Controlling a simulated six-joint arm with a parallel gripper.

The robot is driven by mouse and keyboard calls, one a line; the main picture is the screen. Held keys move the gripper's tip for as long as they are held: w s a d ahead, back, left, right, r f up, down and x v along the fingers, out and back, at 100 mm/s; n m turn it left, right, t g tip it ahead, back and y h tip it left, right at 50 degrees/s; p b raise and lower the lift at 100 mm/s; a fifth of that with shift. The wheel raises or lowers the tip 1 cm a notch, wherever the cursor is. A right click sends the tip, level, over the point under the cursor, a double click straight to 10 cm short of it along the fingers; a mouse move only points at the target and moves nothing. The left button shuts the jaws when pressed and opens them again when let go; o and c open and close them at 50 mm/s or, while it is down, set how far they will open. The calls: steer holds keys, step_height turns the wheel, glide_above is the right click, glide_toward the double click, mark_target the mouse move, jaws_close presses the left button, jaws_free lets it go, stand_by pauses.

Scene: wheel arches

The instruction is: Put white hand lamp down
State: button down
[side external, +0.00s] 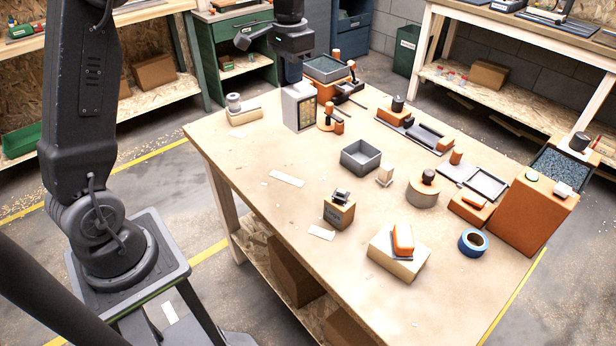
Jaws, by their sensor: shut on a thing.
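The white hand lamp (299,108) is a white upright block with a yellowish gridded face, at the back left part of the wooden table (245,160). My gripper (293,78) comes down from above and is shut on the lamp's top. The fingers are small and dark here, so the exact grip is hard to see. The lamp looks upright. Its lower edge is at or very near the tabletop; I cannot tell whether it touches.
An orange-and-black tool group (330,118) stands close right of the lamp. A white-topped block (243,112) stands to its left. A grey open box (361,158), a wooden block (339,212) and blue tape (473,242) lie further forward.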

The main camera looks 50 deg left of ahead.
mark_target(301, 120)
steer(key=s+a+f, duration=0.5)
steer(key=s+a, duration=0.1)
steer(key=a, duration=0.2)
steer(key=w+d+f, duration=0.2)
steer(key=d, duration=0.1)
steer(key=w+d+f, duration=0.5)
steer(key=d, duration=0.1)
steer(key=shift+w+f, duration=0.2)
steer(key=shift+w, duration=0.1)
steer(key=shift+f, duration=2.15)
